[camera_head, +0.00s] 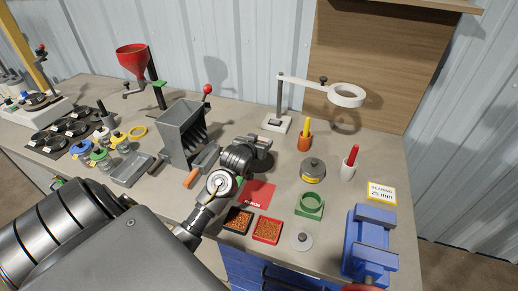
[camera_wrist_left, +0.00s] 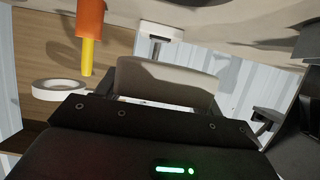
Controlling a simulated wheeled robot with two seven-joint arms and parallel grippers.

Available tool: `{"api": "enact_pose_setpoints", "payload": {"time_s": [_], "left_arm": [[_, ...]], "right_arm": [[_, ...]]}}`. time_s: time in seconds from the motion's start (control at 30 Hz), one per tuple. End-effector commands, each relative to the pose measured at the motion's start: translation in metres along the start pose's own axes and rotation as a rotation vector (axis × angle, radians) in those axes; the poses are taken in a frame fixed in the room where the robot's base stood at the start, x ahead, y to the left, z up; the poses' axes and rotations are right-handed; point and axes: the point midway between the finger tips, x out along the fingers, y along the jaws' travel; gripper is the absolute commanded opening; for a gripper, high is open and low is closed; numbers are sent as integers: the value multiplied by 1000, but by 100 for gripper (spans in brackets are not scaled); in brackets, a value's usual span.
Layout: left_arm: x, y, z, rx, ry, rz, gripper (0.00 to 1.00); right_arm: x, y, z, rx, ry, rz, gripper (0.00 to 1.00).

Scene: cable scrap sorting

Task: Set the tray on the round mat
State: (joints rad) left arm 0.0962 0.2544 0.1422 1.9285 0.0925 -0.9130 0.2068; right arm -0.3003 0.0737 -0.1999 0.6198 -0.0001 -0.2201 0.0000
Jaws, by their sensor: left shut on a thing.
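My left gripper (camera_head: 262,147) is over the middle of the bench, above and behind the red square sheet (camera_head: 259,194). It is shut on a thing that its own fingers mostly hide. In the left wrist view a grey-beige panel (camera_wrist_left: 165,78) with rounded corners shows just beyond the dark gripper body; I cannot tell for sure that it is the tray. Two small square trays of granules, one black (camera_head: 237,220) and one red (camera_head: 266,229), stand at the front edge. My right gripper is not in view.
A grey hopper (camera_head: 181,130) stands left of the gripper.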

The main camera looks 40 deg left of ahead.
Motion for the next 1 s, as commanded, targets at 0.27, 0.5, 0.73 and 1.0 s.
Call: {"api": "enact_pose_setpoints", "payload": {"time_s": [0.27, 0.5, 0.73, 1.0], "left_arm": [[24, -3, 12, -1, 3, 0, 42], [35, -4, 24, 0, -2, 0, 42], [43, -4, 44, 0, 3, 0, 42], [43, -4, 45, 0, 3, 0, 42]], "right_arm": [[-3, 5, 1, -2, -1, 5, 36], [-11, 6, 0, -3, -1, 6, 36], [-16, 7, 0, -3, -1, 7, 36], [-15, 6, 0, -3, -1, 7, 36]]}}
